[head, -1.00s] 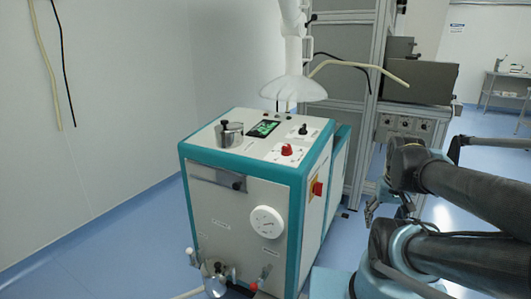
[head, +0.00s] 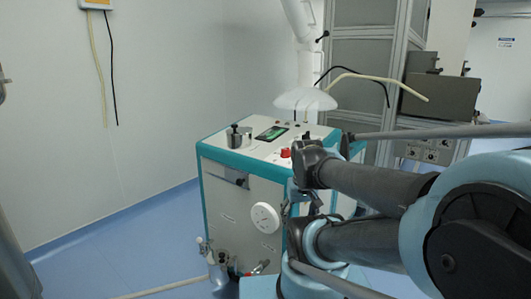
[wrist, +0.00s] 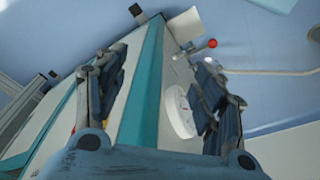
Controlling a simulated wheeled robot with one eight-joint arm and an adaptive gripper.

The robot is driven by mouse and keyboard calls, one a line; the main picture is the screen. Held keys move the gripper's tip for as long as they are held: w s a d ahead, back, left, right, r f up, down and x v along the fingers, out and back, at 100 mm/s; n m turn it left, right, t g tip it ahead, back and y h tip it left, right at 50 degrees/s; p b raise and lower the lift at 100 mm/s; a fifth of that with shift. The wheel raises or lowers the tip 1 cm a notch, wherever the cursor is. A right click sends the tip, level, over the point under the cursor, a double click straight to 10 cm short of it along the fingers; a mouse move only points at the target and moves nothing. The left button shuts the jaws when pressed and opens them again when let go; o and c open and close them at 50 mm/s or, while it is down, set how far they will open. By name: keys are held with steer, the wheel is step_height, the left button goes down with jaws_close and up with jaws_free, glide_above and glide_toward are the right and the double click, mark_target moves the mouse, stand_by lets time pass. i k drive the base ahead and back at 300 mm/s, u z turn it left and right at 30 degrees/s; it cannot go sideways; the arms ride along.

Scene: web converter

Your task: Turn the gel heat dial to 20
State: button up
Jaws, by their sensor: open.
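A white round dial (head: 265,217) is on the white front panel of a teal-edged machine (head: 222,192) in the head view. Its markings and the label near it are too small to read, so I cannot confirm it is the gel heat dial. The dial also shows edge-on in the wrist view (wrist: 180,112), between my open fingers and nearer the right one. My gripper (wrist: 160,65) is open and empty, and I see no contact with the dial. In the head view my gripper (head: 291,200) is just right of the dial, partly hidden by my arm.
Grey cabinets (head: 368,50) stand behind. Blue floor (head: 110,235) is free on the left.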

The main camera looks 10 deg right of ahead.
mark_target(285, 152)
steer(key=z, duration=0.65)
steer(key=k, duration=1.45)
steer(key=u, duration=0.45)
steer(key=i, duration=1)
steer(key=z, duration=0.05)
